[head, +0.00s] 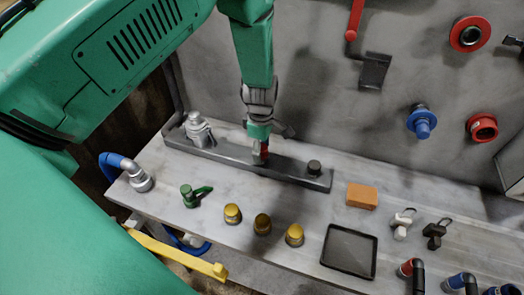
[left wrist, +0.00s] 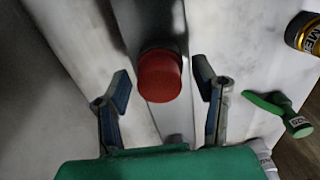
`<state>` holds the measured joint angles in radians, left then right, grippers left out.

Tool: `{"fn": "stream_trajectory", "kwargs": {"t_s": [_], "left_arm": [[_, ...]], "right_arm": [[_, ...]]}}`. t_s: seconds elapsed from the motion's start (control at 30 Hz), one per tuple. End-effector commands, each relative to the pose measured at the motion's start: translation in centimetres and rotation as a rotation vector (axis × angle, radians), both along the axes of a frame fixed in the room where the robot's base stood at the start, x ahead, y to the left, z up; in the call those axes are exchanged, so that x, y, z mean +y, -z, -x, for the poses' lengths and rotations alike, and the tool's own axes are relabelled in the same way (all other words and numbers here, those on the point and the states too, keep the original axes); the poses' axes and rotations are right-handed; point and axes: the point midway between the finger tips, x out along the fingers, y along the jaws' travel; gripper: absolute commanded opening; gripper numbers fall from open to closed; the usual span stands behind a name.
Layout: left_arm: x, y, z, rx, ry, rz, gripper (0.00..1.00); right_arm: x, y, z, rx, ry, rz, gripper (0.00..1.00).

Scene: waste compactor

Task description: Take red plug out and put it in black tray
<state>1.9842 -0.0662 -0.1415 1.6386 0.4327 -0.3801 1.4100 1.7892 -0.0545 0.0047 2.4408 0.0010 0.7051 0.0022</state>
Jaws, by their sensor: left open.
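The red plug (left wrist: 160,76) stands in the dark grey bar (head: 210,152) on the bench. In the left wrist view it shows as a round red cap between the fingers of my left gripper (left wrist: 163,95). The fingers are apart, one on each side, with gaps to the plug. In the head view my left gripper (head: 266,148) points down over the bar and partly hides the red plug (head: 263,150). The black tray (head: 349,250) lies flat and empty at the front right of the bench. My right gripper is not in view.
An orange block (head: 362,196) lies behind the tray. Several gold-topped caps (head: 262,223) stand left of it, and a green valve (head: 192,195) stands farther left. A silver fitting (head: 199,130) and a black knob (head: 314,167) are on the bar. A wall stands close behind.

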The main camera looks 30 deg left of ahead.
Motion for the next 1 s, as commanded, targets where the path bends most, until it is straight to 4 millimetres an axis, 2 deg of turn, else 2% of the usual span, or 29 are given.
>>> {"fn": "stream_trajectory", "kwargs": {"t_s": [0.1, 0.27, 0.43, 0.63, 0.8, 1.0], "left_arm": [[-0.02, -0.06, -0.04, 0.0, 0.168, 0.001, 0.54], [0.01, -0.05, -0.04, -0.001, 0.301, 0.001, 0.54], [-0.01, -0.07, -0.01, -0.001, 0.575, 0.002, 0.54], [-0.03, -0.03, -0.01, -0.001, 0.754, 0.002, 0.54], [-0.05, -0.06, -0.04, -0.002, 1.03, 0.003, 0.54], [-0.05, -0.05, -0.04, -0.002, 1.221, 0.002, 0.54]], "right_arm": [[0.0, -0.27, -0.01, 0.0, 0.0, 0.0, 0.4], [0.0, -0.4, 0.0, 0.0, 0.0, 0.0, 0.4], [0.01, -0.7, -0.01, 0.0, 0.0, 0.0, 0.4], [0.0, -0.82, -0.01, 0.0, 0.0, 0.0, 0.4], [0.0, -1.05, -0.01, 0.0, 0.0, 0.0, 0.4], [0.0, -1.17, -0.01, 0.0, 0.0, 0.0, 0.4]]}}
